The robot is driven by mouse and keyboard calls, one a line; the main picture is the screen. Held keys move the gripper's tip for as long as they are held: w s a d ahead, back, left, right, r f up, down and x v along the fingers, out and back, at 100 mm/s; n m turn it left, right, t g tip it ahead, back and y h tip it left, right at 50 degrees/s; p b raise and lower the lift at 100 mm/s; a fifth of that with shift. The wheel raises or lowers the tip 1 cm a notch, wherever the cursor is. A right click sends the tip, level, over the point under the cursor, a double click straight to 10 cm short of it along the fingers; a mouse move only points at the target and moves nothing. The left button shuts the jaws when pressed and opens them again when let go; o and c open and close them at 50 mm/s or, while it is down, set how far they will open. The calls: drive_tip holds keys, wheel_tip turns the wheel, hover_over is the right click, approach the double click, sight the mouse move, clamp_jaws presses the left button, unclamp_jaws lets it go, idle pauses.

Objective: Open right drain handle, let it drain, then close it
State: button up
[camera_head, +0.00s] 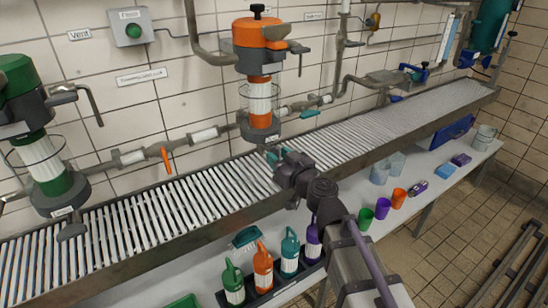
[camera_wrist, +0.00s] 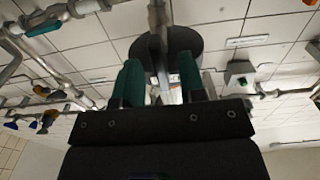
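The orange filter unit (camera_head: 259,75) is on the wall above the slatted channel, with a round dark base (camera_head: 260,131). In the wrist view, that dark round base (camera_wrist: 190,42) is overhead, and the grey drain handle (camera_wrist: 157,42) comes down from it. My gripper (camera_head: 272,156) is just below the base in the head view. In the wrist view its two teal fingers (camera_wrist: 160,72) stand apart on either side of the handle, with gaps visible. I cannot tell whether the handle's lower end reaches fully between them. In the head view my gripper hides the handle.
A green filter unit (camera_head: 43,150) stands at the left with its own grey drain handle (camera_head: 72,230). A pipe with an orange valve lever (camera_head: 166,160) and a teal lever (camera_head: 310,114) runs close by. The slatted channel (camera_head: 150,215) lies below; bottles and cups (camera_head: 290,250) stand in front.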

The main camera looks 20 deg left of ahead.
drive_tip(key=shift+w+a, duration=0.15)
drive_tip(key=shift+a, duration=0.05)
drive_tip(key=shift+c, duration=0.4)
clamp_jaws()
